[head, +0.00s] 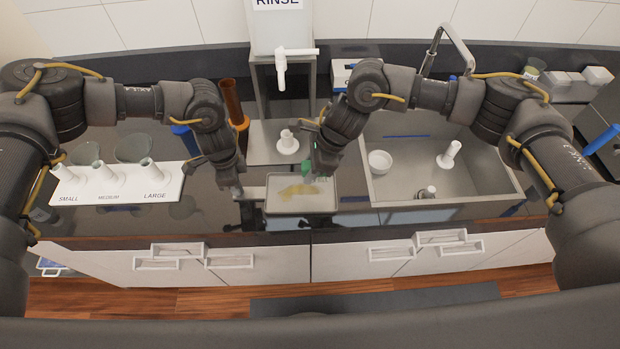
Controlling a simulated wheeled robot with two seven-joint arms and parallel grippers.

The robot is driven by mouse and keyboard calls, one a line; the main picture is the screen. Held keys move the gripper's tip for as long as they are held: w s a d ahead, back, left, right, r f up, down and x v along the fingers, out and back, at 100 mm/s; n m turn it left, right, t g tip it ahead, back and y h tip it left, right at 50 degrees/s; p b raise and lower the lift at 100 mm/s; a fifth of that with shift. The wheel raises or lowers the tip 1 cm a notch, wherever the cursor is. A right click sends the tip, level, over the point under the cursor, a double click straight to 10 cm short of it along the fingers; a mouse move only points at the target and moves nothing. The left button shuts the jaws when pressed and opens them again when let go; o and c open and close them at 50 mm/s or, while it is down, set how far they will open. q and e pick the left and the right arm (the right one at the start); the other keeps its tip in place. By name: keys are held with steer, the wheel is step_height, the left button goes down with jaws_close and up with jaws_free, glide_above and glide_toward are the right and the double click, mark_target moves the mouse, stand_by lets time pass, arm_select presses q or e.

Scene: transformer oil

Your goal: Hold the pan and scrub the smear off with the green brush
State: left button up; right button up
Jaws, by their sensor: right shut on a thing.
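The pan (301,207) is a shallow grey rectangular tray on the dark counter, near its front edge. A yellowish smear (295,189) lies on its floor. A flat piece, seemingly the pan's handle (253,193), sticks out to the left. My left gripper (237,190) points down at the outer end of that piece; its fingers are too small and dark to show whether they grip it. My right gripper (316,174) is shut on the green brush (322,179) over the pan's back right part. The brush is mostly hidden by the gripper; I cannot tell whether its bristles touch the pan.
A steel sink (410,185) with a white cup (380,162) lies right of the pan. A white funnel rack (120,190) marked small, medium and large stands left. Behind are a brown cylinder (233,105), a white funnel (287,143) and the rinse tank (281,25) with its tap.

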mark_target(283, 195)
steer(key=shift+w+a, duration=0.15)
steer(key=shift+f, duration=4.15)
steer(key=shift+a+r, duration=0.15)
steer(key=shift+a, duration=0.7)
steer(key=shift+c, duration=0.5)
steer(key=shift+a+r, duration=0.1)
steer(key=shift+a, duration=0.25)
steer(key=shift+a+f, duration=0.25)
steer(key=shift+a, duration=0.15)
steer(key=shift+a+r, duration=0.2)
steer(key=shift+a, duration=0.55)
steer(key=shift+w+a+f, duration=0.1)
steer(key=shift+a, duration=1)
arm_select(q)
steer(key=shift+a, duration=0.1)
arm_select(e)
steer(key=shift+d, duration=3.45)
steer(key=shift+s+d, duration=0.1)
steer(key=shift+s, duration=0.3)
steer(key=shift+s+a, duration=0.2)
steer(key=shift+a, duration=0.1)
steer(key=shift+w+a, duration=0.15)
steer(key=shift+a, duration=3.5)
steer(key=shift+d, duration=3.95)
steer(key=shift+r, duration=4.05)
